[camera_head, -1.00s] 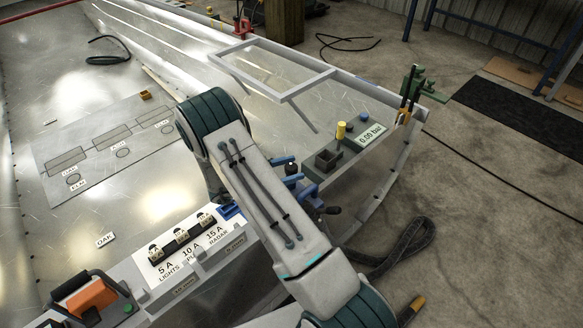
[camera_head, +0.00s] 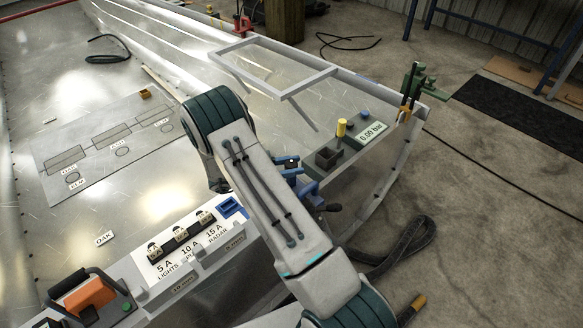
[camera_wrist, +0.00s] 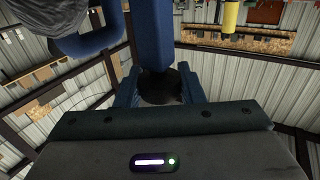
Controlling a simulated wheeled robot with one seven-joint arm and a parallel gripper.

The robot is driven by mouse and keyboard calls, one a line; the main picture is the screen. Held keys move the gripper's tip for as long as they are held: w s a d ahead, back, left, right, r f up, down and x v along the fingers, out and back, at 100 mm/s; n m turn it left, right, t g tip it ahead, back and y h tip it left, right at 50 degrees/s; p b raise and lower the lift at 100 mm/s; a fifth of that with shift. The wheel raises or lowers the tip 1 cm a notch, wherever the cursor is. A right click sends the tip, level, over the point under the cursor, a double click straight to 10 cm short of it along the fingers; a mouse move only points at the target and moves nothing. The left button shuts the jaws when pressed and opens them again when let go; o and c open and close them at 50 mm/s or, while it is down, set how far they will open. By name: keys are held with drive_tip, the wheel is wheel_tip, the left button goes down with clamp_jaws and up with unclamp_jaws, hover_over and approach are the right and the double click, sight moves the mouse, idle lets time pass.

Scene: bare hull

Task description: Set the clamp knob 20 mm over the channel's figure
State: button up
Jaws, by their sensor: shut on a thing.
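In the wrist view my gripper (camera_wrist: 160,92) is shut on a dark round knob (camera_wrist: 160,86), which sits between its two blue-grey fingers. A blue bar (camera_wrist: 154,35) rises from the knob. In the head view blue clamp parts (camera_head: 306,188) show beside my arm, over the hull's side, with a dark rounded end (camera_head: 333,208) at their lower right. My arm hides most of the clamp and my fingers there. I cannot tell the gap under the knob. A grey digital display (camera_head: 371,133) reads 0.00 bar. The front ledge carries small millimetre labels (camera_head: 183,285), hard to read.
A yellow cylinder (camera_head: 342,127) and a dark open box (camera_head: 327,158) stand near the display. A white fuse panel (camera_head: 185,245), a blue open holder (camera_head: 233,207) and an orange-and-black device (camera_head: 90,295) line the front ledge. A grey frame (camera_head: 275,70) stands behind.

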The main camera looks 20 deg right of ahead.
drive_tip(key=o, duration=1)
drive_tip(key=w+a+b, duration=0.1)
drive_tip(key=w+a, duration=0.1)
drive_tip(key=a, duration=1.1)
drive_tip(key=shift+w+a, duration=0.25)
drive_tip(key=shift+a, duration=0.05)
